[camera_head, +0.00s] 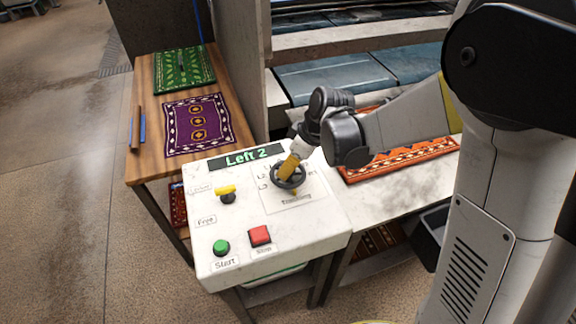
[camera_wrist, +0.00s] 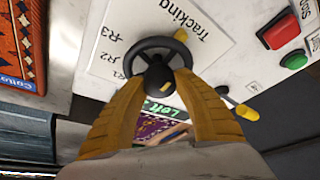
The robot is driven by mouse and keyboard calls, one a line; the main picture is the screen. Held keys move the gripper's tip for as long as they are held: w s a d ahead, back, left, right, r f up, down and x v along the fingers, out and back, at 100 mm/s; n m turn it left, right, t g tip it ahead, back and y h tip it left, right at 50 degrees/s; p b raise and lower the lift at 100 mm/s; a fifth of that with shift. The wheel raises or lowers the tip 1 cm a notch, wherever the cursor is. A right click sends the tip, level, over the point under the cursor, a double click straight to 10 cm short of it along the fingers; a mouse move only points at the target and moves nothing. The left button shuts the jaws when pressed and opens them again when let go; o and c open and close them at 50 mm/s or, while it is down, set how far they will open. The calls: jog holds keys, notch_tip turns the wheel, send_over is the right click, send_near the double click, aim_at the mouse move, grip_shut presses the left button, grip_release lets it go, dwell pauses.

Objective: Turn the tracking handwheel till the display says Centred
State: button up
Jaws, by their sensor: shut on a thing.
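The tracking handwheel (camera_head: 291,185) is a dark spoked wheel on the white control panel, over a plate marked "Tracking". It also shows in the wrist view (camera_wrist: 157,42), with marks R2 and R3 beside it. My gripper (camera_head: 287,168) comes down on the wheel from above. In the wrist view its yellow fingers (camera_wrist: 160,80) are shut on the wheel's middle, one on each side of the hub. The display (camera_head: 250,157) at the back edge of the panel reads "Left 2" in green. Part of the wheel and its scale are hidden by the gripper.
A yellow-handled lever (camera_head: 226,190) stands left of the wheel, near a "Free" label. A green Start button (camera_head: 221,247) and a red Stop button (camera_head: 260,236) sit at the front. A wooden table (camera_head: 150,99) with rugs is behind left; an orange rug (camera_head: 400,160) lies right.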

jog(key=m+t, duration=0.1)
jog(key=m, duration=0.2)
jog(key=m+h, duration=0.1)
jog(key=m, duration=0.1)
jog(key=shift+m+t+h+b, duration=0.3)
jog(key=shift+m+t, duration=0.1)
jog(key=m+h, duration=0.1)
jog(key=m, duration=0.2)
jog(key=m+h, duration=0.1)
jog(key=m, duration=0.1)
jog(key=shift+m+t, duration=0.3)
jog(key=shift+m, duration=0.1)
jog(key=o, duration=1.2)
jog(key=shift+c, duration=0.2)
jog(key=v, duration=1.2)
jog(key=shift+a, duration=0.15)
